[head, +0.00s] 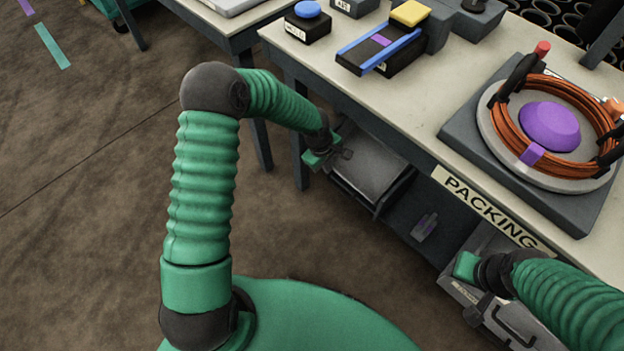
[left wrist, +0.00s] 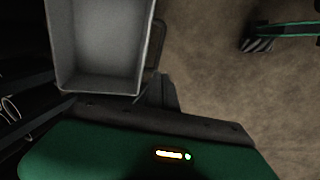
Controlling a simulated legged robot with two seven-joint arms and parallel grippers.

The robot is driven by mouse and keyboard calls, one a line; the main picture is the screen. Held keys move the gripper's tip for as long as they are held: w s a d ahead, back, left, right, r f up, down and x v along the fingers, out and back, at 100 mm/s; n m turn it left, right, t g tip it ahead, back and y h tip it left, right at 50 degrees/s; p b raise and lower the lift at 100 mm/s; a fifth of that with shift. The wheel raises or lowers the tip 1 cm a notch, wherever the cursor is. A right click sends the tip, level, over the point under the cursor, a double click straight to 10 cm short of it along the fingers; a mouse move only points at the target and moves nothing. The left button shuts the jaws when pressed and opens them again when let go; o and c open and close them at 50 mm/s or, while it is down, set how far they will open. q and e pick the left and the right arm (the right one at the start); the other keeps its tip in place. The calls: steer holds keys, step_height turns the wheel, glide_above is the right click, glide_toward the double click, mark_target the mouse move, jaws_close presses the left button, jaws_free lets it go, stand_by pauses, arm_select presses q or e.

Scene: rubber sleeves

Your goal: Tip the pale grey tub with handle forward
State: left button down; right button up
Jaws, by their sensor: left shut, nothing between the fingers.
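The pale grey tub (head: 370,172) sits on the lower level under the packing table in the head view. In the left wrist view the tub (left wrist: 98,45) is upright, open-topped and looks empty, and a thin dark handle-like loop (left wrist: 157,42) shows along its right side. My left gripper (head: 343,154) is at the tub's left end in the head view. It is shut with nothing in it; its dark fingers (left wrist: 163,94) show just beyond the tub's corner in the left wrist view. Whether they touch the tub I cannot tell. My right gripper (head: 478,308) is at lower right, its fingers unclear.
A grey case (head: 510,325) with a handle is below my right gripper. The tabletop (head: 400,110) overhangs the tub and carries a cable coil (head: 545,125), a blue-railed block (head: 380,48) and a blue-button box (head: 307,20). Open floor (head: 80,200) lies to the left.

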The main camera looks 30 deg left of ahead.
mark_target(333, 183)
arm_select(q)
steer(key=b+x, duration=0.7)
steer(key=x, duration=0.7)
steer(key=shift+w, duration=0.2)
steer(key=shift+s+d+f, duration=0.15)
steer(key=shift+f, duration=0.15)
steer(key=shift+a+f+t, duration=0.2)
steer(key=shift+f+t, duration=0.4)
steer(key=shift+f, duration=0.6)
steer(key=shift+s, duration=0.1)
